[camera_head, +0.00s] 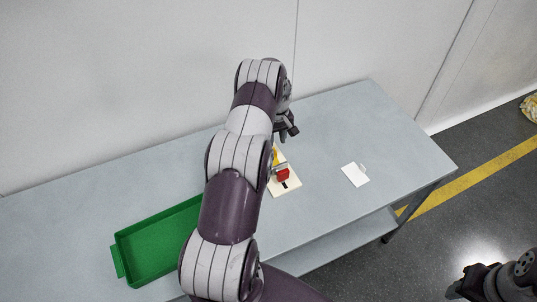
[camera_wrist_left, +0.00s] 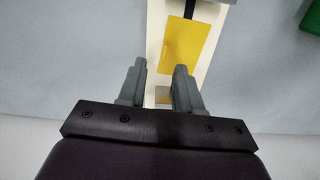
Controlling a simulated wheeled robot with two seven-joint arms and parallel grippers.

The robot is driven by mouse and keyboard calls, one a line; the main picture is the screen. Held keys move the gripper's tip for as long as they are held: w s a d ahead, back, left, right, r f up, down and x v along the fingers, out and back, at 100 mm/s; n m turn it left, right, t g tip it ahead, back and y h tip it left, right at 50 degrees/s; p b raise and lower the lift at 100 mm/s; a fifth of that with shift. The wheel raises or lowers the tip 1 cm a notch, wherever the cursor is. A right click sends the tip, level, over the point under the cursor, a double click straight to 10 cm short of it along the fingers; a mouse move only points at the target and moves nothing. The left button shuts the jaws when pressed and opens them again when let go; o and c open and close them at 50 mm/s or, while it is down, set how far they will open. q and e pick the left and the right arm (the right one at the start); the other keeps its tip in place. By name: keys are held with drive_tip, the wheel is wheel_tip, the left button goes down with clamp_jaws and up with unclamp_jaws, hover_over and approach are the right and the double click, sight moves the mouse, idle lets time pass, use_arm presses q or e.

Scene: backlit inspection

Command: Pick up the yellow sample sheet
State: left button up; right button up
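In the head view only a sliver of the yellow sheet (camera_head: 275,156) shows past my left arm. My left gripper (camera_wrist_left: 162,72) is open, its two fingers apart at the near end of the sheet, nothing visible held between them. In the head view the left gripper (camera_head: 287,131) is above the table behind the board, partly hidden by the arm. My right gripper (camera_head: 460,285) is at the lower right corner, off the table; its fingers are unclear.
A red block (camera_head: 283,174) sits on the board (camera_head: 285,188). A green tray (camera_head: 150,246) stands at the table's left front, partly behind my arm. A white card (camera_head: 355,174) lies to the right. The grey table (camera_head: 385,140) is clear at the far right; a wall stands behind.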

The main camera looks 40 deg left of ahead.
use_arm(q)
drive_tip(key=f, duration=0.1)
drive_tip(key=f+p, duration=0.1)
drive_tip(key=f, duration=0.2)
drive_tip(key=shift+s+a, duration=0.1)
drive_tip(key=shift+s, duration=0.15)
drive_tip(key=shift+f, duration=0.55)
clamp_jaws()
